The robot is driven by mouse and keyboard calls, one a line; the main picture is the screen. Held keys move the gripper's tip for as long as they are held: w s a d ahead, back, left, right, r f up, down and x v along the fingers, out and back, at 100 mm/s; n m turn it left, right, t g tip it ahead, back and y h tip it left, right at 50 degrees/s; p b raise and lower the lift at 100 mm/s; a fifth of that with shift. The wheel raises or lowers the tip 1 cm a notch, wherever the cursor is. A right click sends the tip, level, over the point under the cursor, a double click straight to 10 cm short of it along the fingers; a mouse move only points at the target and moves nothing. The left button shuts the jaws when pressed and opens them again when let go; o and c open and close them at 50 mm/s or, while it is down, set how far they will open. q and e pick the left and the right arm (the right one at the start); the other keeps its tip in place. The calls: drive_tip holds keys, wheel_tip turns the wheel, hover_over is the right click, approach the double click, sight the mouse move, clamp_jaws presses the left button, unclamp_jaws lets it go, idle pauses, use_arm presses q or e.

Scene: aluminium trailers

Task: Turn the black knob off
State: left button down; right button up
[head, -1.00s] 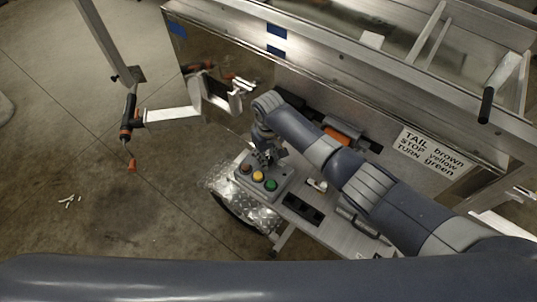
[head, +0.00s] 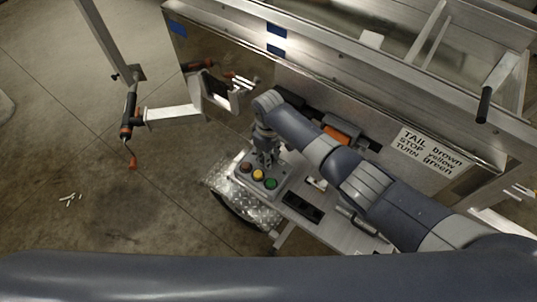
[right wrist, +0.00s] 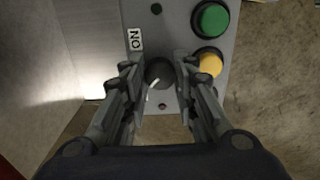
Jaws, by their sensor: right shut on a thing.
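The black knob (right wrist: 160,70) is on a grey control box (right wrist: 176,20), beside a white "ON" label (right wrist: 136,39). Its white mark points to the lower left in the right wrist view. My right gripper (right wrist: 166,82) has a finger on either side of the knob and is shut on it. In the head view, my right gripper (head: 266,157) reaches down onto the control box (head: 283,187) and hides the knob. My left gripper is out of view.
The box carries green (right wrist: 210,20), yellow (right wrist: 209,65) and red (head: 246,167) buttons close to my right fingers. It sits at the edge of a diamond-plate surface (head: 222,180) beside the trailer wall (head: 330,88). Open floor lies to the left.

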drive_tip(key=o, duration=1.1)
drive_tip(key=shift+r, duration=0.15)
wheel_tip(320, 180, up, 12)
drive_tip(key=shift+f, duration=0.15)
